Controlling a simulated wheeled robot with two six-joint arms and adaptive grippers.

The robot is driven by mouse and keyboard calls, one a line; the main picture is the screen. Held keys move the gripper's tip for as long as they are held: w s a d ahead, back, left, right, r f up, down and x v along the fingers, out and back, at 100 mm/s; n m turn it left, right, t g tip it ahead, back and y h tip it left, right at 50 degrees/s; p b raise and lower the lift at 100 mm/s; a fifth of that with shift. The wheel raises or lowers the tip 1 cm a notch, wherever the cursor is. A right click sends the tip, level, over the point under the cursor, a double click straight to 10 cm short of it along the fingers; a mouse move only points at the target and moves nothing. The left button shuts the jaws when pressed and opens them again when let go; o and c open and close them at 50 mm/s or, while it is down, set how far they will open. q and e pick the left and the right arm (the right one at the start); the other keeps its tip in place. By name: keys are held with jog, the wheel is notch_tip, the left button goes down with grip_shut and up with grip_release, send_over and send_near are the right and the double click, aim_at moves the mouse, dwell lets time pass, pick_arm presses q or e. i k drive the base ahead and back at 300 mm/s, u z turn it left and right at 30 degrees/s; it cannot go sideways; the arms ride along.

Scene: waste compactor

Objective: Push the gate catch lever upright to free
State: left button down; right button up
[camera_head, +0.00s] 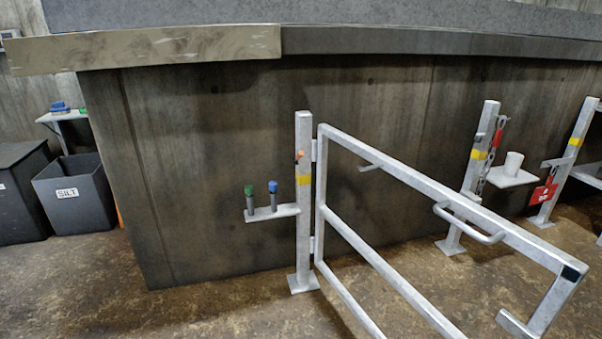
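A grey metal gate (440,210) hangs on the left post (304,220) and reaches toward the lower right. A bent handle (470,224) sticks out from its top rail. A small orange-tipped part (299,156) sits on the left post above its yellow band. It may be the catch lever, but its tilt is too small to make out. The middle post (476,165) carries a small part near its top and a hanging chain (492,160). I cannot tell whether that part is a lever. Neither of my grippers is in view.
A small shelf (284,211) on the left post holds a green-topped (250,203) and a blue-topped cylinder (273,196). A white cup (514,162) stands on another shelf (512,181). A red tag (545,193) hangs near the right post (570,155). Dark bins (75,207) stand far left. Front-left floor is clear.

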aim_at(295, 161)
jog(key=z, duration=0.2)
jog(key=k, duration=0.35)
jog(key=u, duration=1.3)
jog(key=i, duration=1)
jog(key=z, duration=0.4)
jog(key=i, duration=1)
jog(key=z, duration=0.9)
